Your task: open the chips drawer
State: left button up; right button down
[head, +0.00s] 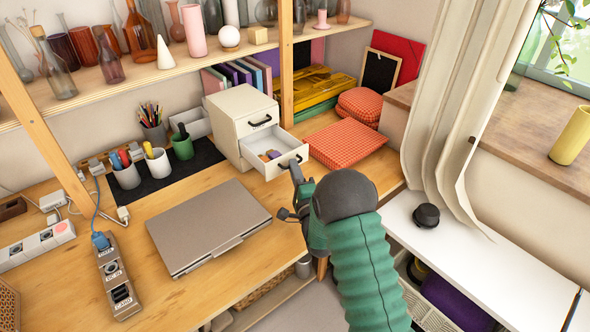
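A small white drawer cabinet (233,110) stands at the back of the wooden desk. Its lower drawer (272,171) is pulled out, with a few small purple and tan pieces inside. The upper drawer (258,122) is closed and has a dark handle. I cannot read the labels, so I cannot confirm which drawer is the chips drawer. My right gripper (297,178) is at the front of the open drawer, by its dark handle (291,161). The fingers overlap the handle in the picture, and their closure is unclear. My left gripper is out of view.
A closed laptop (207,227) lies left of my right gripper. Orange checkered cloth (344,143) lies right of the open drawer. Pen cups (158,163) stand to the left. A white bench (475,255) is at right.

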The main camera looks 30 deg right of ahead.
jog(key=c, duration=1.5)
grip_release()
jog(key=shift+a+f, duration=0.2)
jog(key=shift+f, duration=0.1)
jog(key=shift+c, duration=0.2)
jog(key=shift+r, duration=0.15)
jog(key=v, duration=1.7)
jog(key=shift+d+b, duration=0.1)
jog(key=shift+b, duration=0.2)
